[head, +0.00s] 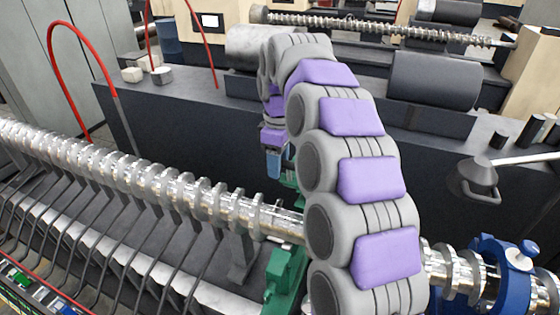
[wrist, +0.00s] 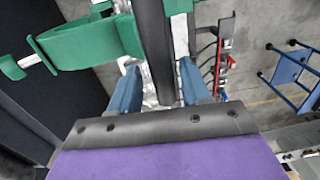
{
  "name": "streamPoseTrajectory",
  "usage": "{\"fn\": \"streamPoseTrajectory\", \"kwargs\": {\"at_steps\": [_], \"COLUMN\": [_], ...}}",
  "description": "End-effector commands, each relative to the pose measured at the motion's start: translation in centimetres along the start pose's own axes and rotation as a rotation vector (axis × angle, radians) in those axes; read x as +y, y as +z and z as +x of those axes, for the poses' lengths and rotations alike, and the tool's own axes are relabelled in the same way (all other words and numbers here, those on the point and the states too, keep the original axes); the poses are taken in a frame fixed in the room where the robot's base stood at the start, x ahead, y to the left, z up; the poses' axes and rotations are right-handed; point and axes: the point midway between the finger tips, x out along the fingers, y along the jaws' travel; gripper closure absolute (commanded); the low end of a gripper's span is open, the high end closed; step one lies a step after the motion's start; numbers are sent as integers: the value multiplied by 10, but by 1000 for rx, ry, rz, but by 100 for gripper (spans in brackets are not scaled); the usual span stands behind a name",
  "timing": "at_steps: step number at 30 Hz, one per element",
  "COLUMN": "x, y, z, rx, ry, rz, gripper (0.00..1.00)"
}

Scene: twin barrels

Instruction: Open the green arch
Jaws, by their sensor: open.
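The green arch (head: 285,272) shows beside the shiny screw shaft in the head view, partly hidden behind my arm. In the wrist view the green arch (wrist: 90,42) fills the upper left, with a curved band and a pale handle-like rod at its left end. My gripper (wrist: 160,68) has its two blue fingers apart, just below the green arch in that picture. A dark bar runs between the fingers; I cannot tell whether they touch anything. In the head view my gripper (head: 274,164) is small and mostly hidden by my arm.
The ridged metal shaft (head: 150,170) runs across the head view. A blue arch (head: 512,275) stands around it at the lower right. A dark machine block (head: 190,130) lies behind. Red hoses (head: 62,40) curve at the left. A blue stool (wrist: 288,70) stands on the floor.

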Motion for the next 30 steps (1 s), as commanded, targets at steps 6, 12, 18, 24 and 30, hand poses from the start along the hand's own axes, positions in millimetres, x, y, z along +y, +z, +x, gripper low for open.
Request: {"fn": "streamPoseTrajectory", "kwargs": {"at_steps": [6,12,18,24,30], "x": [1,2,3,2,3], "y": [1,4,6,4,4], "z": [-9,-29,-64,-74,-73], "rx": [0,2,2,0,1], "ry": [1,1,-2,-1,-1], "rz": [1,1,3,1,1], "gripper": [53,53,53,53,53]}}
